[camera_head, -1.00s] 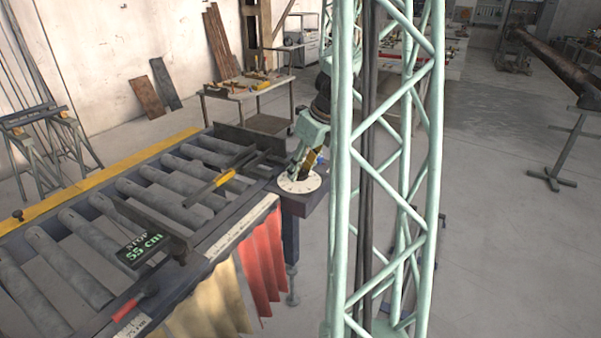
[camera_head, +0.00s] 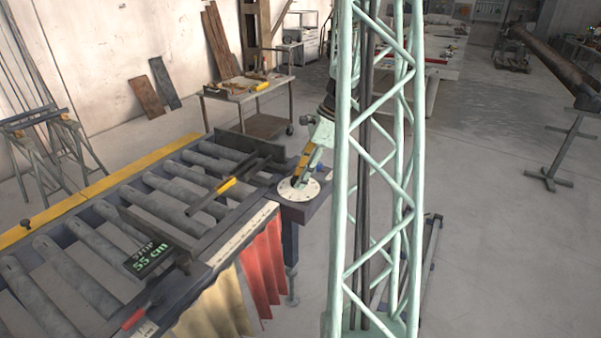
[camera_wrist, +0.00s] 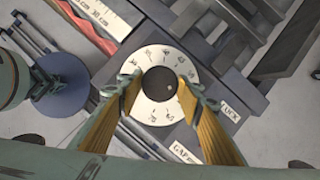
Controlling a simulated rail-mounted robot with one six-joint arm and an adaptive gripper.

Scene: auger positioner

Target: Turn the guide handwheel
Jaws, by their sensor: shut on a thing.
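The guide handwheel is a round white dial (camera_head: 299,189) with dark marks, at the corner of the roller table in the head view. In the wrist view its white face (camera_wrist: 157,111) surrounds a black round knob (camera_wrist: 160,84). My gripper (camera_wrist: 160,83) reaches down over the dial, with its two yellow fingers on either side of the black knob, shut on it. It also shows in the head view (camera_head: 300,180), tilted above the dial. The exact contact of the fingertips is partly hidden by the fingers.
The roller table (camera_head: 108,208) carries a stop with a green display (camera_head: 150,258) reading 55 cm. A guide bar with a yellow part (camera_head: 226,185) lies across the rollers. LOCK (camera_wrist: 230,110) and GAP (camera_wrist: 182,153) labels sit beside the dial. A tool cart (camera_head: 250,92) stands behind.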

